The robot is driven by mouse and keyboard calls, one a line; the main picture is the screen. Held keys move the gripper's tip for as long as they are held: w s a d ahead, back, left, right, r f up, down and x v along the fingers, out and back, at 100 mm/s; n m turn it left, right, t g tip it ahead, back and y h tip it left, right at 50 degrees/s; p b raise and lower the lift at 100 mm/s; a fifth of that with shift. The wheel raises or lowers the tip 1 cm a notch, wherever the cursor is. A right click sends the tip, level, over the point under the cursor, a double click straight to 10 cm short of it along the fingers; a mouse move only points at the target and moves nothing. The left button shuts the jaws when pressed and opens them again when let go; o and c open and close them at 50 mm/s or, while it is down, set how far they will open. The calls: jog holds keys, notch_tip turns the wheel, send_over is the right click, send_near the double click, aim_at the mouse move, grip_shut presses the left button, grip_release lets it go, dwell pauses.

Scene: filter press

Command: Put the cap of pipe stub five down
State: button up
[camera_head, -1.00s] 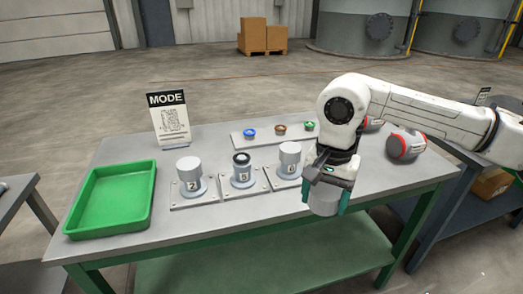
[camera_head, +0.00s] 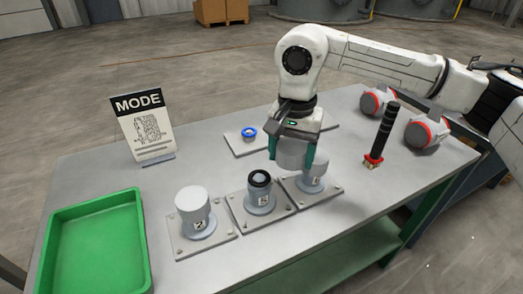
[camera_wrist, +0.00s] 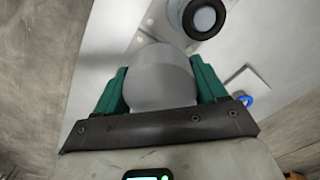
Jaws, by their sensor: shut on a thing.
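My gripper (camera_head: 291,160) is shut on a grey round cap (camera_head: 291,152) and holds it in the air above the right-hand stub's area. The cap also fills the middle of the wrist view (camera_wrist: 160,80), between the green fingers. Pipe stub five (camera_head: 261,194) is the middle one of three and is uncapped, with a black ring at its top. It stands left of my gripper and also shows at the top of the wrist view (camera_wrist: 204,16). The right-hand stub (camera_head: 318,176) is partly hidden behind the held cap and fingers.
A green tray (camera_head: 96,197) lies at the left, with a MODE sign (camera_head: 143,125) behind. A blue ring (camera_head: 249,132) lies on a back plate. A black-handled tool (camera_head: 383,135) stands at the right.

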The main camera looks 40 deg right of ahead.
jog(key=w+d+f+p, duration=0.2)
jog(key=w+f, duration=0.2)
jog(key=w, duration=0.4)
send_over(261, 163)
jog(key=s+a, duration=0.2)
notch_tip(261, 163, down, 5)
jog(key=shift+s, duration=0.15)
jog(key=shift+w+d+f, duration=0.1)
jog(key=shift+w+f, duration=0.15)
jog(key=shift+f, duration=0.1)
notch_tip(261, 163, down, 3)
jog(key=shift+p, duration=0.35)
jog(key=shift+f, duration=0.1)
jog(key=shift+f+b, duration=0.3)
jog(key=shift+f, duration=0.05)
jog(key=shift+f, duration=0.2)
